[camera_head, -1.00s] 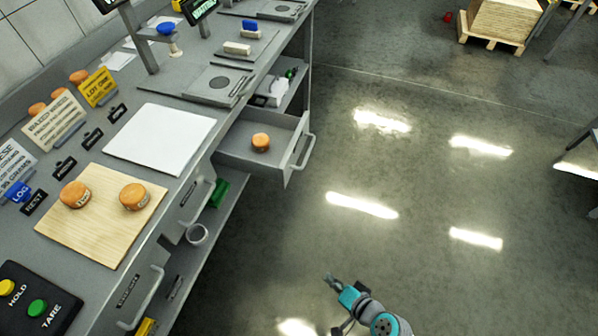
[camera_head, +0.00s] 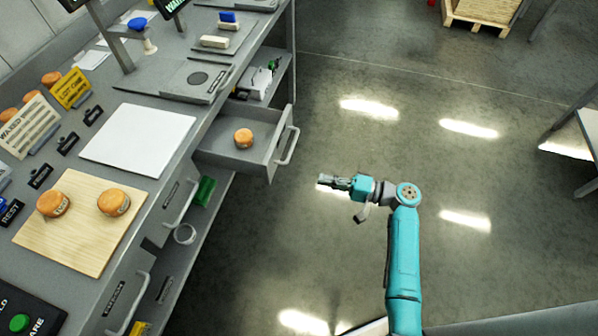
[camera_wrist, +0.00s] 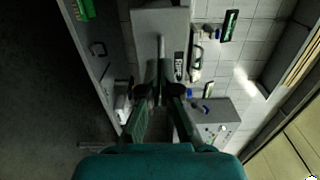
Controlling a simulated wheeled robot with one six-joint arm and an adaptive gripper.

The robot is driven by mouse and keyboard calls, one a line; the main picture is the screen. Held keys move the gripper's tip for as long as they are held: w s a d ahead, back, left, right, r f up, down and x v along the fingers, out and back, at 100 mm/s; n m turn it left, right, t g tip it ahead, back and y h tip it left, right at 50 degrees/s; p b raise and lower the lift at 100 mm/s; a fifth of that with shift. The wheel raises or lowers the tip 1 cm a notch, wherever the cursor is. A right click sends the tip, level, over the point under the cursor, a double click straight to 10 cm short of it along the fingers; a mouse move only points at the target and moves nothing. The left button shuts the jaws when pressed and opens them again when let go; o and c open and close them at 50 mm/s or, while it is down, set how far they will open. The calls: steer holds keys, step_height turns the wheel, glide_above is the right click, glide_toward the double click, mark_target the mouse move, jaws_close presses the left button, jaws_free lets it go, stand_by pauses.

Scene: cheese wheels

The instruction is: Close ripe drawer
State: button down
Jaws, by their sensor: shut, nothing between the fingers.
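The open drawer (camera_head: 228,155) sticks out of the grey bench, with one orange cheese wheel (camera_head: 243,138) inside. Its bar handle (camera_head: 288,146) is on the outer front. In the wrist view a grey drawer front (camera_wrist: 148,22) carries a dark label (camera_wrist: 179,66) that seems to read RIPE. My gripper (camera_head: 326,180) is shut and empty, to the right of the drawer and apart from the handle, pointing left towards the bench. Its fingers (camera_wrist: 163,72) overlap the drawer front in the wrist view.
Two cheese wheels stand on a wooden board (camera_head: 90,240) on the bench, beside a white sheet (camera_head: 138,140). A lower drawer handle (camera_head: 130,300) juts out at the bench front. The floor (camera_head: 400,140) right of the bench is clear. A pallet (camera_head: 478,18) stands far back.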

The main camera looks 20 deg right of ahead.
mark_target(272, 168)
steer(key=x, duration=1.3)
steer(key=shift+w+a, duration=0.15)
steer(key=shift+a, duration=0.15)
steer(key=shift+a, duration=0.1)
steer(key=x, duration=2.2)
steer(key=shift+w+a+f, duration=0.1)
steer(key=shift+w+a, duration=0.1)
steer(key=shift+a, duration=0.1)
steer(key=shift+d, duration=0.2)
steer(key=v, duration=1.4)
